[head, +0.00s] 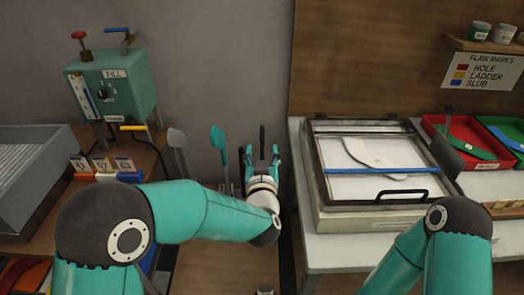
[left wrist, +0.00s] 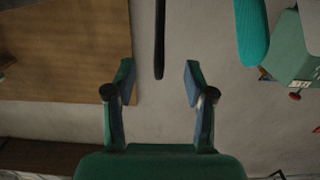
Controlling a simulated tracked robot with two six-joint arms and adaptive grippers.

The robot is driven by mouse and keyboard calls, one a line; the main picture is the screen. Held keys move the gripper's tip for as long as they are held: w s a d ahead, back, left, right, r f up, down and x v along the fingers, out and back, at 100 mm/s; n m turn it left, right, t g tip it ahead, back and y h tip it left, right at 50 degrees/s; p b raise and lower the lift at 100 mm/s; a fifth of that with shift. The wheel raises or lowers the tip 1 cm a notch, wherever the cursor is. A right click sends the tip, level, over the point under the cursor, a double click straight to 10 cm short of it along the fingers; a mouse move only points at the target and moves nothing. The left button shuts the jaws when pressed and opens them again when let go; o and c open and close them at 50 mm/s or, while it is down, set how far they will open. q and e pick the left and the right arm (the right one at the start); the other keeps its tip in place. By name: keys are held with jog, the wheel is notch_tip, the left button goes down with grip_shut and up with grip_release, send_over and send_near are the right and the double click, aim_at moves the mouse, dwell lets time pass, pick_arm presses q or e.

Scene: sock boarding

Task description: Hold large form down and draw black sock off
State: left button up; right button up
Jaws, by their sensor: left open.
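A narrow black upright shape (head: 262,134), which looks like the black sock on its form, stands at the back beside the wall. In the left wrist view a long black strip (left wrist: 159,40) comes down from the top edge, its end between the finger tips. My left gripper (head: 262,153) is open in front of it, and its fingers (left wrist: 158,80) stand apart on either side with gaps. I cannot tell the form's size, and its lower part is hidden behind my gripper. My right arm shows at the lower right, but its gripper is not in view.
A teal sock form (head: 218,145) stands close left; it also shows in the left wrist view (left wrist: 252,32). A pale grey form (head: 177,142) stands farther left. A green machine (head: 112,85) is at the left. A framed tray (head: 318,195) lies right, with red bin (head: 432,122) beyond.

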aim_at(263, 136)
pick_arm(q)
jog(key=shift+w+r+p, duration=0.15)
jog(key=shift+w+p, duration=1.15)
jog(key=shift+w, duration=2.2)
jog(key=shift+d, duration=0.1)
grip_shut()
jog(key=shift+c, duration=0.9)
grip_release()
jog(key=shift+s, duration=0.1)
